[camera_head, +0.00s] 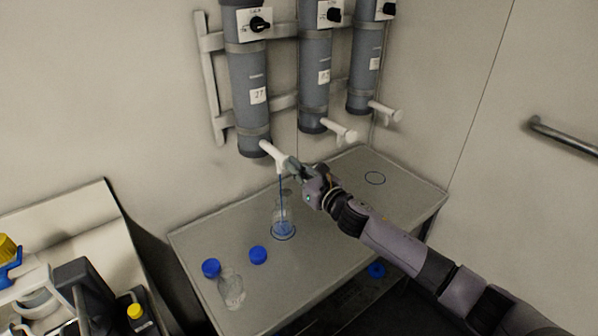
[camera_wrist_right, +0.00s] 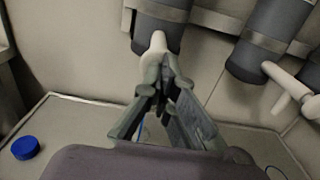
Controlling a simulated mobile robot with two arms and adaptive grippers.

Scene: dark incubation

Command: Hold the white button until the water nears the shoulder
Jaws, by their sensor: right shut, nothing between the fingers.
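A white dispensing spout (camera_head: 272,151) with its button end sticks out from the foot of the left grey cylinder (camera_head: 250,95). My right gripper (camera_head: 291,165) is shut with nothing between its fingers, its tips at the spout's outer end. In the right wrist view, the fingertips (camera_wrist_right: 165,70) meet right at the white spout (camera_wrist_right: 157,45); whether they press it is hard to tell. A thin blue stream of water (camera_head: 281,190) runs down from the spout into a clear glass bottle (camera_head: 282,222) standing on a marked ring. Blue water shows in the bottle's lower part. My left gripper is out of view.
Two more cylinders (camera_head: 315,75) (camera_head: 365,65) with white spouts hang to the right. An empty ring (camera_head: 374,178) marks the table's right end.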

